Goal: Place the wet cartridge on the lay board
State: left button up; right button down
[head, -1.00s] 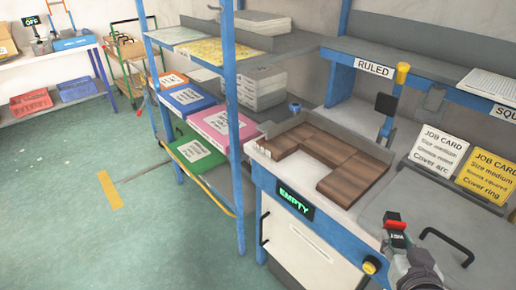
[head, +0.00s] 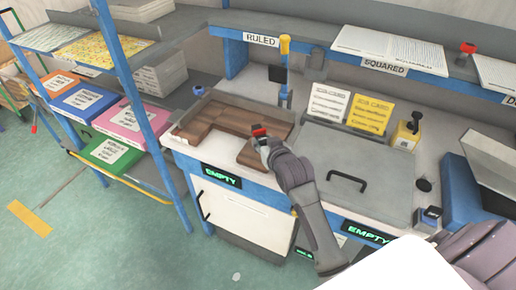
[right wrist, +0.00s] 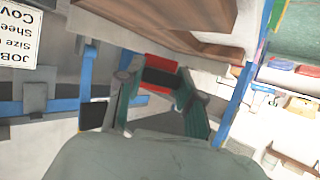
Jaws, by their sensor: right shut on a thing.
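My right gripper (head: 262,142) is shut on a small red and black cartridge (head: 259,132), held at the front part of a brown wooden U-shaped board (head: 218,112) on the counter. I take this board to be the lay board; no label on it shows. In the right wrist view the cartridge (right wrist: 160,80) sits between the two fingertips (right wrist: 157,84), and the brown wood (right wrist: 165,22) is close by at the top. I cannot tell whether the cartridge touches the board. My left gripper is not in view.
A grey lidded panel with a black handle (head: 347,182) lies right of the board. White (head: 327,103) and yellow (head: 369,114) job cards stand behind. A yellow bottle (head: 406,134) stands at right. A blue-framed rack (head: 130,75) with coloured boxes stands left.

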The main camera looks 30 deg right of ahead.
aim_at(259, 158)
jog(key=shift+w+a+f, duration=0.35)
jog(key=shift+w+f, duration=0.1)
jog(key=shift+w, duration=0.3)
jog(key=shift+f+p, duration=0.3)
jog(key=shift+f, duration=1.75)
jog(key=c, duration=0.7)
grip_release()
jog(key=shift+f, duration=0.1)
jog(key=shift+r, duration=0.2)
jog(key=b+v, duration=0.1)
jog(key=v, duration=1.1)
jog(key=shift+f, duration=0.15)
